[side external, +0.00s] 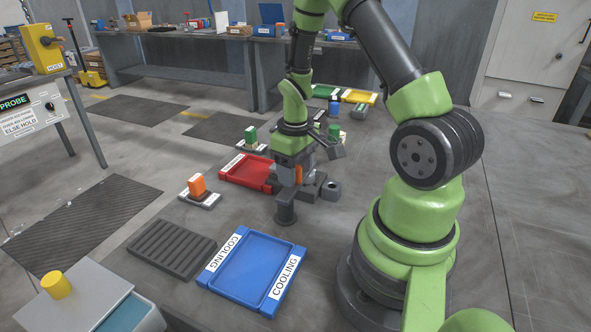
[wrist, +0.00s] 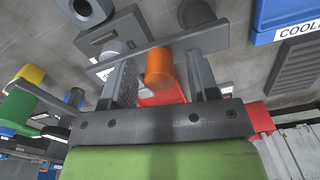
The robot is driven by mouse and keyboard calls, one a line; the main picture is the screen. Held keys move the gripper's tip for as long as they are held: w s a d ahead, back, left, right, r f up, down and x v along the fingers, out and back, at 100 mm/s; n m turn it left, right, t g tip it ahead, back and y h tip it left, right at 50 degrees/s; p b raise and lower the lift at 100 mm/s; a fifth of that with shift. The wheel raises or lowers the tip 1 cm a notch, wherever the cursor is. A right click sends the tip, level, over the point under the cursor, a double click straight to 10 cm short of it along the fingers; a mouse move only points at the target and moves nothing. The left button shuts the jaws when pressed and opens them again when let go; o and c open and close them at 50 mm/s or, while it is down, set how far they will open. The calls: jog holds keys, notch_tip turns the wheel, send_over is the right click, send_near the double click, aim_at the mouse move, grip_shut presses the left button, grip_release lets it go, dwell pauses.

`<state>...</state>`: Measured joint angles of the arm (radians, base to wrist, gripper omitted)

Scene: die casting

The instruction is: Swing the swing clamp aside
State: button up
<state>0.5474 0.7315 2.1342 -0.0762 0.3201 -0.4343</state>
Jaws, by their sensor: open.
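The swing clamp shows in the wrist view as a long flat grey bar (wrist: 178,43) with an upright orange handle (wrist: 158,68). The orange handle also shows in the side view (side external: 298,175), at my gripper. My gripper (side external: 294,172) points down over the fixture and is open. In the wrist view its two fingers (wrist: 163,80) stand on either side of the orange handle, with gaps visible. A dark round post (side external: 285,208) stands in front of the fixture. Much of the bar and fixture is hidden behind my gripper in the side view.
A grey block with a round hole (side external: 331,190) sits right of the fixture. A red tray (side external: 245,172) lies close on the left. A blue COOLING tray (side external: 252,272) and a dark ribbed rack (side external: 170,248) lie in front. An orange part (side external: 197,186) stands on a pad at left.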

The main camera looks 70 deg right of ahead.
jog(key=shift+f, duration=0.2)
jog(key=shift+c, duration=0.3)
grip_shut()
